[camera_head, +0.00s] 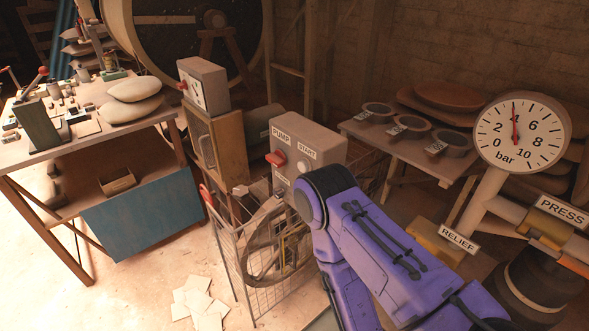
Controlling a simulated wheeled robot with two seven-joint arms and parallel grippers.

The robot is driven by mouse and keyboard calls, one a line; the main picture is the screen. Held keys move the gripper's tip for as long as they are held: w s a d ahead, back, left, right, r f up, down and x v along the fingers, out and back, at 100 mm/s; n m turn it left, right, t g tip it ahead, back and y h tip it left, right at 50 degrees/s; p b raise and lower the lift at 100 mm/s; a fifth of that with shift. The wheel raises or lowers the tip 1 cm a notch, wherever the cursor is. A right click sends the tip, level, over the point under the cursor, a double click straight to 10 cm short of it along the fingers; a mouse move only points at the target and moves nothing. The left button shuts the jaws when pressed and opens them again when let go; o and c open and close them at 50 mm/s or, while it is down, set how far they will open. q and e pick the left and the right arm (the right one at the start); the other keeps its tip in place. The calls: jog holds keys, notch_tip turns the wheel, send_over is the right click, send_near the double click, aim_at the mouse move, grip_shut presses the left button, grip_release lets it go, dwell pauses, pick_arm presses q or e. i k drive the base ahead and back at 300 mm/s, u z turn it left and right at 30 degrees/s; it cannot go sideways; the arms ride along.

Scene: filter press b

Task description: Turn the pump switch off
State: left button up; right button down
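The pump box (325,149) is a grey housing in the middle of the head view, with PUMP and START labels on its front. A red switch handle (276,158) sticks out under the PUMP label, pointing to the left. A pale round button (303,166) sits under the START label. The lower right of the box is hidden behind a purple arm of mine, which comes in from the lower right and bends at a dark joint just in front of the box. Its gripper does not show. No other arm or gripper shows.
A wire cart (229,262) holding a wheel stands below the box. A second grey switch box (204,84) is behind left. A pressure gauge (522,135), needle near 4 bar, stands right, above the RELIEF sign (459,240). A workbench (60,150) is left. Papers (198,301) lie on open floor.

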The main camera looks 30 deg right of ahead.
aim_at(278, 160)
jog(key=z, duration=0.55)
jog(key=k, duration=1.25)
jog(key=z, duration=0.05)
jog(key=i, duration=0.4)
jog(key=u, duration=0.75)
jog(key=i, duration=0.85)
jog(key=z, duration=0.65)
jog(key=i, duration=0.65)
jog(key=z, duration=0.75)
